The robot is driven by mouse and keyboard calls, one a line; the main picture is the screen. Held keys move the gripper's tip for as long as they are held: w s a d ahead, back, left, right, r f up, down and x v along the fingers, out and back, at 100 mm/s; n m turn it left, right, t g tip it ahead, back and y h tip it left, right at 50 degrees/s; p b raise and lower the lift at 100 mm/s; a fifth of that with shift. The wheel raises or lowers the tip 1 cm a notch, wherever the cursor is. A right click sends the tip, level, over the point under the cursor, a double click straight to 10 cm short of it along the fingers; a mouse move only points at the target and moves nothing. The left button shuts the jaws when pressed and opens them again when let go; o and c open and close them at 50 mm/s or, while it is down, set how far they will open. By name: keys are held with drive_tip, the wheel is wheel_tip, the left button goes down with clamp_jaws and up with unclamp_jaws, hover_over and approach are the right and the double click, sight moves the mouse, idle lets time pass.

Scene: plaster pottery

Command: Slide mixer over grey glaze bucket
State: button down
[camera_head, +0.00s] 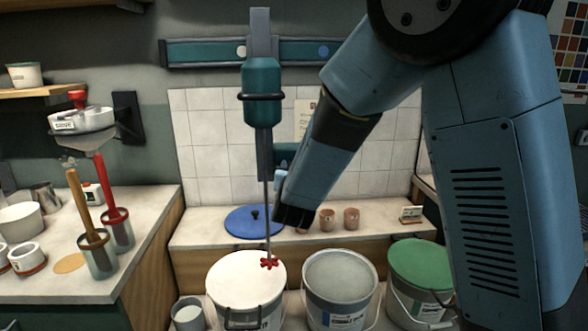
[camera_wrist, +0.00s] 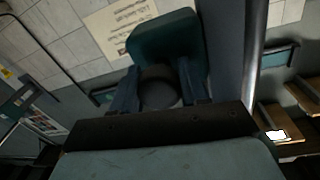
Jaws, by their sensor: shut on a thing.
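The teal mixer (camera_head: 262,95) hangs on a vertical bar from the wall rail (camera_head: 205,52). Its thin shaft runs down to a red mixing head (camera_head: 269,263), which overlaps the right part of the white bucket's top (camera_head: 240,276) in the head view. The bucket with grey glaze (camera_head: 340,274) stands just right of the white one. My gripper (camera_head: 280,184) is beside the mixer's lower body, partly hidden by my arm. In the wrist view my gripper (camera_wrist: 158,92) is shut on the mixer's dark handle, in front of a teal block.
A green-topped bucket (camera_head: 420,264) stands right of the grey one. A blue disc (camera_head: 253,220), small clay cups (camera_head: 351,218) and a small card (camera_head: 411,214) sit on the ledge behind. A small pail (camera_head: 188,315) stands at left, beside a counter (camera_head: 125,275) with tools.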

drive_tip(key=shift+s+d+f, duration=0.2)
drive_tip(key=shift+s+f, duration=0.05)
drive_tip(key=shift+f, duration=0.2)
drive_tip(key=c, duration=0.9)
unclamp_jaws()
drive_tip(key=o, duration=0.3)
drive_tip(key=shift+r, duration=0.25)
drive_tip(key=s+d, duration=0.1)
drive_tip(key=s, duration=1.2)
drive_tip(key=shift+s+d, duration=0.15)
drive_tip(key=shift+s, duration=0.2)
drive_tip(key=shift+w+d, duration=0.1)
